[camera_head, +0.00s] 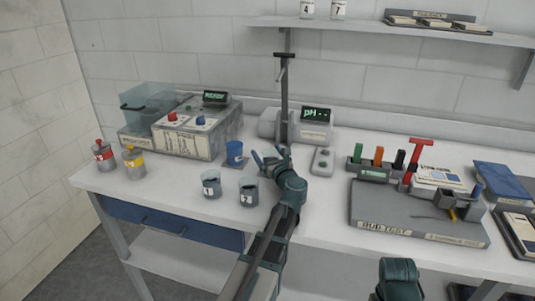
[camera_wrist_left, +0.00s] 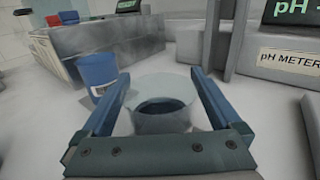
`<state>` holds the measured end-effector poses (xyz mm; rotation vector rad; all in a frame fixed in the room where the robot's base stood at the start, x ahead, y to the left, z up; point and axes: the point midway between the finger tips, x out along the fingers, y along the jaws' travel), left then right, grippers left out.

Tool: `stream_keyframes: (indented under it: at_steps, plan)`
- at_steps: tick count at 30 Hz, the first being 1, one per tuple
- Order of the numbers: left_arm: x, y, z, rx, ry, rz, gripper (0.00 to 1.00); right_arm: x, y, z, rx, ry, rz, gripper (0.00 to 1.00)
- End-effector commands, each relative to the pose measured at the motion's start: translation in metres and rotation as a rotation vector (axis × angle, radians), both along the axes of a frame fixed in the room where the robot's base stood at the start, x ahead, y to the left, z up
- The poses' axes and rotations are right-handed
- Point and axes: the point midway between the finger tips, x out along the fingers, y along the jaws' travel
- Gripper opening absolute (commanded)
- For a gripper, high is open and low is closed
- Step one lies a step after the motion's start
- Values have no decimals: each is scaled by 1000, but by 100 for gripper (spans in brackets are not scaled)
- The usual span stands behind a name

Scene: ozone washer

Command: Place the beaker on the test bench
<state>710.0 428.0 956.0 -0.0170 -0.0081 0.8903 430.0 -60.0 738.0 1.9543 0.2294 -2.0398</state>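My left gripper (camera_head: 272,156) reaches over the table in front of the pH meter. In the left wrist view its two blue fingers (camera_wrist_left: 160,76) stand wide apart at the palm's edges, so it looks open. A clear beaker (camera_wrist_left: 160,108) with a dark round inside sits between them; I cannot tell whether they touch it. In the head view the gripper largely hides this beaker. Two more beakers, labelled 1 (camera_head: 211,186) and 2 (camera_head: 248,193), stand left of the arm. The grey test bench (camera_head: 375,212) lies to the right. My right gripper is out of view.
A blue cup (camera_head: 234,152) stands left of the gripper; it also shows in the wrist view (camera_wrist_left: 97,72). The pH meter (camera_head: 312,126) and its tall stand (camera_head: 284,95) are close behind. A small grey box (camera_head: 322,161) lies between gripper and bench.

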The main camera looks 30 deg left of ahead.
Motion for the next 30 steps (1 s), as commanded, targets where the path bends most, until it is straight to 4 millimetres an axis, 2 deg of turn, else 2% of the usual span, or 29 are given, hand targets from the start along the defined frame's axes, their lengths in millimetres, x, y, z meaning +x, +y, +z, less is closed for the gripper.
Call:
stream_keyframes:
  at_steps: [8,21,30]
  plan:
    - [-1,-1,6,0,0,0,98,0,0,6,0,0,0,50]
    - [-56,-67,3,0,0,-3,98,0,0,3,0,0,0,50]
    - [-74,-92,3,0,0,-1,98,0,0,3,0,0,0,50]
